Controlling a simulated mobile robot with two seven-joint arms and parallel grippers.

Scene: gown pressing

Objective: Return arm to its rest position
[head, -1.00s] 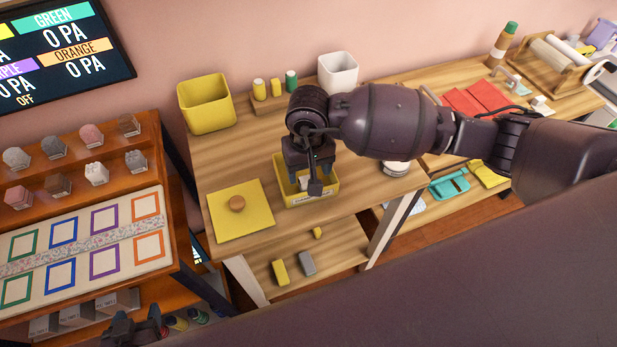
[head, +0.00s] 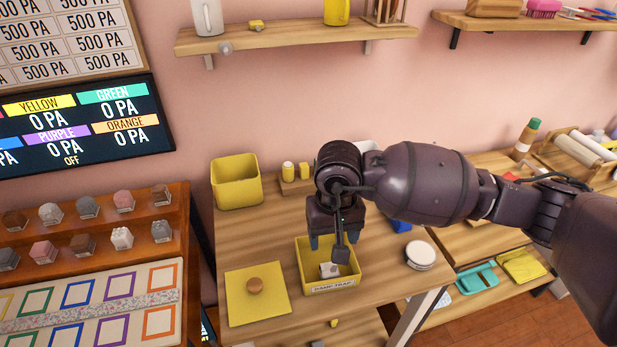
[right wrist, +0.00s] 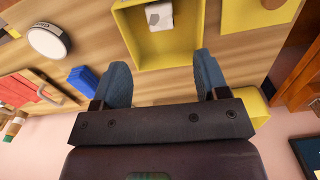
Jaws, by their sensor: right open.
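My right gripper (head: 328,240) is over the wooden table, just above the back of a yellow tray (head: 352,283) labelled "DAMP TRAP". In the right wrist view, the two blue fingers of the right gripper (right wrist: 160,84) are spread apart with nothing between them. A small whitish block (head: 329,270) lies inside the tray, apart from the fingers; it also shows in the right wrist view (right wrist: 159,14). My right arm reaches in from the right side of the head view. My left gripper is not in the head view now.
A yellow lid (head: 258,304) with a round wooden knob lies left of the tray. A yellow bin (head: 236,183) stands behind. A round white-topped tin (head: 420,255) and a blue item (head: 401,225) are to the right. A shelf (head: 290,40) hangs above. A sample rack (head: 95,240) stands left.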

